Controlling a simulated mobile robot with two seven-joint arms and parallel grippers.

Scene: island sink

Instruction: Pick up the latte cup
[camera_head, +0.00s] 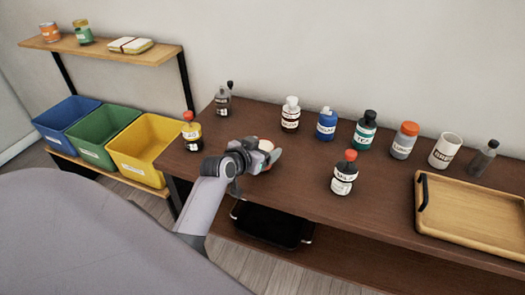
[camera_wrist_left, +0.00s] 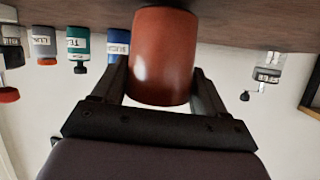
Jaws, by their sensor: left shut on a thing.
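The latte cup appears as a plain reddish-brown, rounded cup (camera_wrist_left: 165,58) in the left wrist view, where the picture is upside down. My left gripper (camera_head: 266,158) is shut on it, with one dark finger on each side. In the head view the gripper hides most of the cup; a pale round top (camera_head: 266,146) shows just behind the fingers. The cup is over the left part of the dark table. I cannot tell whether its base touches the table. No label shows on it. My right gripper is not in view.
The brown table (camera_head: 300,190) holds a red-capped bottle (camera_head: 344,173) right of my gripper and another (camera_head: 192,132) to its left. A wooden tray (camera_head: 470,235) is at right. Coloured bins (camera_head: 145,150) stand at left.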

